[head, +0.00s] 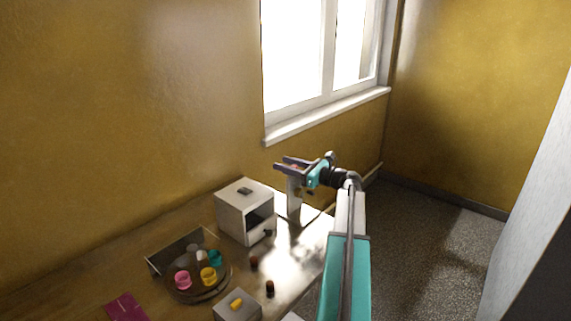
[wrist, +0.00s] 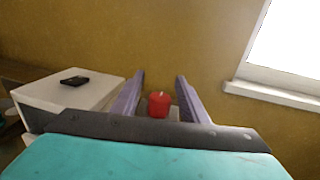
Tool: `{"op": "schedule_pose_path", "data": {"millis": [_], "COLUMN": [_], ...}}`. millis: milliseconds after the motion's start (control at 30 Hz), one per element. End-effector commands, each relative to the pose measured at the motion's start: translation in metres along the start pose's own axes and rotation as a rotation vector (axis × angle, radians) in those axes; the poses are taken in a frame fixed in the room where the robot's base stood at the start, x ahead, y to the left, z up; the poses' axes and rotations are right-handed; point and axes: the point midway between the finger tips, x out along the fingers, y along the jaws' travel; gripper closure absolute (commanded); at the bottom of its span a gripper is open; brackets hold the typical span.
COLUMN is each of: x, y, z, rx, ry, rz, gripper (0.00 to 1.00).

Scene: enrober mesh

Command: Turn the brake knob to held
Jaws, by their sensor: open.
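A red knob (wrist: 158,104) with a small pale mark at its top edge sits on a light post; no label shows, so I cannot tell for certain that it is the brake knob. The post (head: 294,203) stands at the back right end of the table in the head view. My gripper (head: 281,161) is over the post, its jaws apart. In the wrist view my gripper (wrist: 160,75) has one finger on each side of the red knob, with gaps visible on both sides. The knob's underside and exact setting are not clear.
A white box (head: 233,216) with an open front and a dark piece on top stands left of the post. A round tray (head: 208,294) holds several coloured cups. A small box (head: 226,313) has a yellow handle. The wall and window sill (head: 330,115) are behind.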

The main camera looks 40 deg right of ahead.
Motion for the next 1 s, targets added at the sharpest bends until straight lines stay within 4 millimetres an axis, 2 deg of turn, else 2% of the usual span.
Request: {"op": "schedule_pose_path", "data": {"millis": [367, 600, 1000], "x": [0.0040, 0.0035, 0.0023], "y": [-0.0003, -0.0005, -0.0004], "z": [-0.0003, -0.0003, -0.0002], "rx": [0.000, 0.000, 0.000], "ry": [0.000, 0.000, 0.001], "rz": [-0.001, -0.001, -0.035], "gripper": [0.60, 0.99, 1.00]}}
